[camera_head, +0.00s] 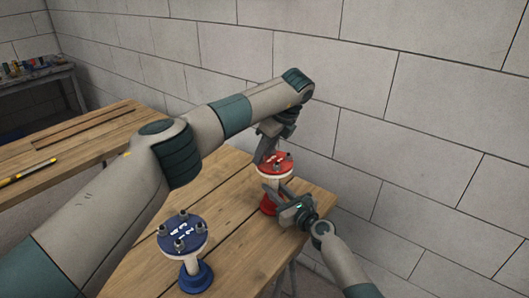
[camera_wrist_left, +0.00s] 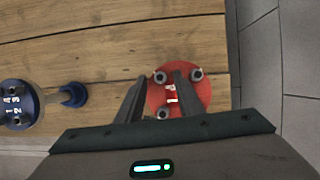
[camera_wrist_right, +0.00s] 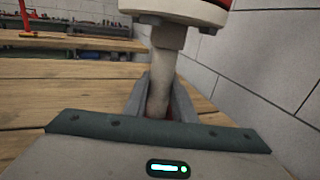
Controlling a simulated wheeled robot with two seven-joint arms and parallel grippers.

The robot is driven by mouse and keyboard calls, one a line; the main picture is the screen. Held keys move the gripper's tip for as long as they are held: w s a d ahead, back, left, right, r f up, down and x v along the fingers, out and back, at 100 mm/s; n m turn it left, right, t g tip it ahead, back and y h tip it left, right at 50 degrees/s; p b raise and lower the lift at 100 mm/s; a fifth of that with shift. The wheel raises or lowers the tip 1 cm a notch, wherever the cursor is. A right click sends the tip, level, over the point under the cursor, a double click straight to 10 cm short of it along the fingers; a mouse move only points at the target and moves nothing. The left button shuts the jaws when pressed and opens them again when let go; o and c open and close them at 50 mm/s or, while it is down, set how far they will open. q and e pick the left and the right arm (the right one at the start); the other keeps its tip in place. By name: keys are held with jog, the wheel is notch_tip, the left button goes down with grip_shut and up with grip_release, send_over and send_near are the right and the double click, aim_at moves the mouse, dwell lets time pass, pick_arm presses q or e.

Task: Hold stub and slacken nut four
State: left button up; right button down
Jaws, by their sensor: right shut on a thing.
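The red-topped stub (camera_head: 276,166) stands on the wooden table near its wall-side corner. My right gripper (camera_wrist_right: 160,88) is shut around its pale pipe (camera_wrist_right: 162,68), below the flange (camera_wrist_right: 176,8). My left gripper (camera_wrist_left: 157,80) is above the red flange (camera_wrist_left: 172,97), its two fingers apart with nothing seen held between them. In the left wrist view, nuts show at the flange's upper left (camera_wrist_left: 160,77), upper right (camera_wrist_left: 196,75) and lower left (camera_wrist_left: 163,113). The lower right of the flange is partly behind a finger. The white numbers are too small to read.
A blue-topped stub (camera_head: 182,236) with several nuts stands on the same table (camera_head: 235,195), nearer the front. A block wall (camera_head: 400,120) rises close behind the red stub. Another wooden table (camera_head: 75,150) is at the left, and a bench with small items (camera_head: 35,70) stands beyond.

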pick_arm(q)
jog(key=shift+d+r, duration=0.1)
pick_arm(e)
jog(key=shift+f, duration=0.1)
pick_arm(q)
jog(key=v, duration=1.1)
jog(key=shift+r, duration=0.4)
pick_arm(e)
jog(key=c, duration=1.4)
grip_release()
pick_arm(q)
jog(key=shift+d, duration=0.1)
pick_arm(e)
jog(key=v, duration=1.2)
pick_arm(q)
jog(key=shift+s+f, duration=0.1)
